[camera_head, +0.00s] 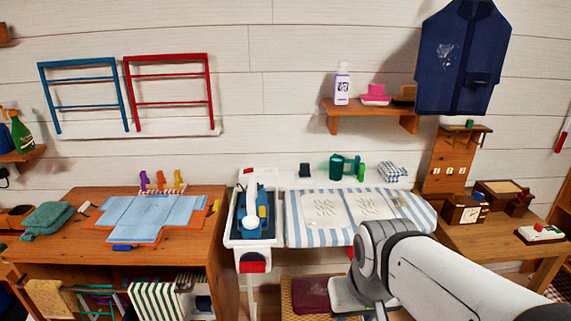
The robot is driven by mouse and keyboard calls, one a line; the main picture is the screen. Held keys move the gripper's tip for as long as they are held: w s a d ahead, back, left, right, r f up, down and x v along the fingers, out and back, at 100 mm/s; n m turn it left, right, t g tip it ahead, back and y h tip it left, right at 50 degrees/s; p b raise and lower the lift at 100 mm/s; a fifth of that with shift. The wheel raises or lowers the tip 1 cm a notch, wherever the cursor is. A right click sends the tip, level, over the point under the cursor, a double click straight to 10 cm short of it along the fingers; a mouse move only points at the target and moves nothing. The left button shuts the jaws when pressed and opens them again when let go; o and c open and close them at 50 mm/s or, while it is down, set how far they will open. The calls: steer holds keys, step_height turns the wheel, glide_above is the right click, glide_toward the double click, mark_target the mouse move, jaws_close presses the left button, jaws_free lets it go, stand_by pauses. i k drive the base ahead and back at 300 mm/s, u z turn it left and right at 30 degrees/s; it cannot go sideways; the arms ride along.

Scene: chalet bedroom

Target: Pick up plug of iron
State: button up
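The iron (261,214), blue with a yellow part, rests in the white-framed holder (234,243) at the left end of the striped ironing board. A white upright part (251,190) stands beside it. I cannot make out the iron's plug for certain. A small black object (304,170) sits behind the board, and another small dark fitting (3,176) is on the wall at the far left edge; I cannot tell whether either is a plug. My arm reaches in from the lower right, in front of the board. Its end runs down to the bottom edge, and no gripper fingers show clearly.
The striped ironing board (295,228) stands between a wooden table (190,255) with a folded blue shirt (150,215) and a wooden desk (480,242) with a clock. A shelf (370,108) and blue vest (462,55) are above.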

mark_target(305, 168)
steer(key=i, duration=1.4)
steer(key=z, duration=0.05)
